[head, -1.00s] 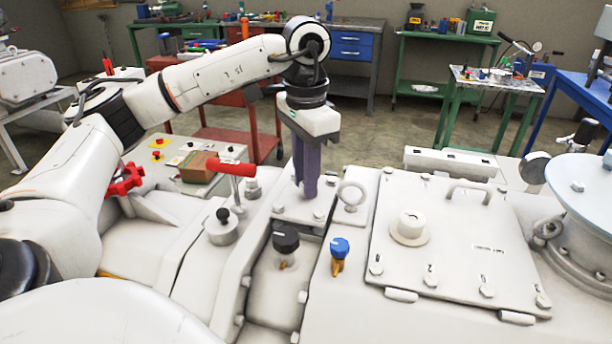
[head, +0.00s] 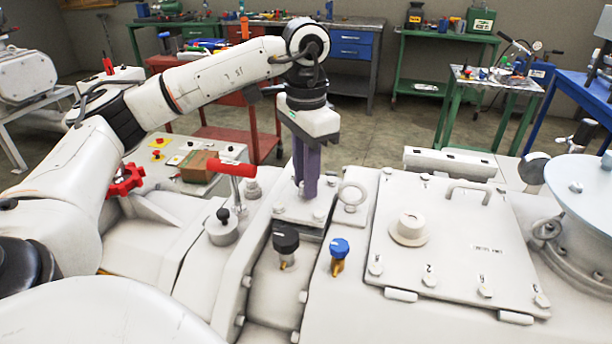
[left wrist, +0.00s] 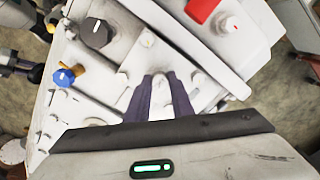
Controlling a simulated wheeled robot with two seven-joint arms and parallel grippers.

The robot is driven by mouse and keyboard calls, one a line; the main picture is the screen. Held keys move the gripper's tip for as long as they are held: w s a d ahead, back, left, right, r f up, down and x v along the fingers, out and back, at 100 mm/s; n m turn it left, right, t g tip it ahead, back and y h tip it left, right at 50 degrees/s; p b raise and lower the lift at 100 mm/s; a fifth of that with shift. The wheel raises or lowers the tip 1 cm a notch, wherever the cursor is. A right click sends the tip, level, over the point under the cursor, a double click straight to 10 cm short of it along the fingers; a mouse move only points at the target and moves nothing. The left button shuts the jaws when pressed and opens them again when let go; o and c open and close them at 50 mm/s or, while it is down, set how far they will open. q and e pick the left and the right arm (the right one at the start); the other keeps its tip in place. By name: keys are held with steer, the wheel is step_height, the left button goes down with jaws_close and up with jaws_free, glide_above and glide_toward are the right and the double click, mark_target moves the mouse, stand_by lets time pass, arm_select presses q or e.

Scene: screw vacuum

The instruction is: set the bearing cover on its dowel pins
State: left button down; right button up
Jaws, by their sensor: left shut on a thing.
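My left gripper (head: 308,194), with purple fingers pointing down, is shut on the bearing cover (head: 291,212), a small white plate with bolt heads near its corners. The cover is at the middle of the white machine housing, and the fingers are at its centre. In the left wrist view the fingertips (left wrist: 160,80) close on a pale knob in the middle of the cover (left wrist: 205,92). The dowel pins cannot be made out. I cannot tell whether the cover rests fully on the housing. My right gripper is not in view.
A black knob (head: 286,240) and a blue-topped valve (head: 339,250) stand in front of the cover. A lifting eye (head: 352,196) is close at its right. A red-handled lever (head: 232,169) stands to the left. A bolted hatch (head: 455,240) lies to the right.

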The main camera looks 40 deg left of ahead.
arm_select(q)
steer(key=shift+f+b, duration=0.6)
steer(key=shift+f, duration=0.25)
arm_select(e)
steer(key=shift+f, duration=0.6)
arm_select(q)
steer(key=c, duration=1.5)
jaws_free()
steer(key=shift+o, duration=0.2)
steer(key=shift+f, duration=0.1)
step_height(320, 180, up, 10)
steer(key=p, duration=0.2)
steer(key=shift+f+p, duration=0.1)
steer(key=shift+p, duration=0.25)
steer(key=shift+r, duration=0.35)
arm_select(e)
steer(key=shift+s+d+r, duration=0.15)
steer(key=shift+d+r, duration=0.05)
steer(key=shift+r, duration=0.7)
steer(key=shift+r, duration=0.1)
